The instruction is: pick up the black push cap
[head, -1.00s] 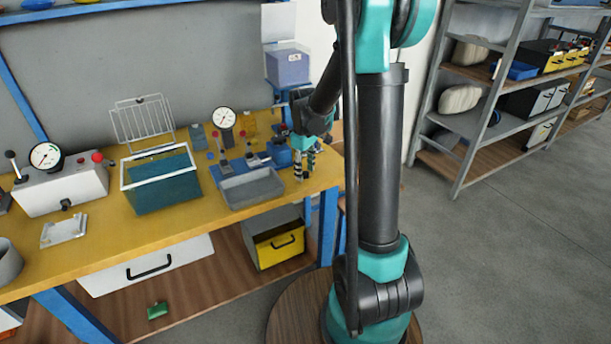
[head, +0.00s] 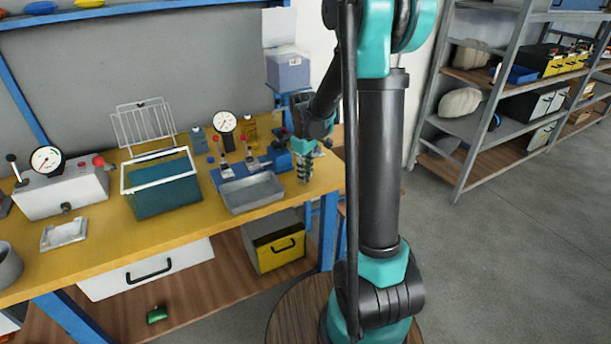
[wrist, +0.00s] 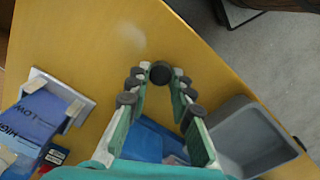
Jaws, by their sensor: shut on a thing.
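The black push cap (wrist: 160,73) shows in the wrist view as a dark round piece between my fingertips. My gripper (wrist: 159,76) is shut on it, with a fingertip at each side. In the head view my gripper (head: 304,177) points down at the right end of the yellow bench (head: 110,250). There the cap is too small to make out. I cannot tell whether the cap still touches the bench.
A grey tray (wrist: 243,137) lies close to the right of my fingers in the wrist view. A blue labelled thing (wrist: 37,114) is at the left. In the head view a teal bin (head: 163,198) and a white gauge box (head: 62,195) stand further left. The bench's right edge is close.

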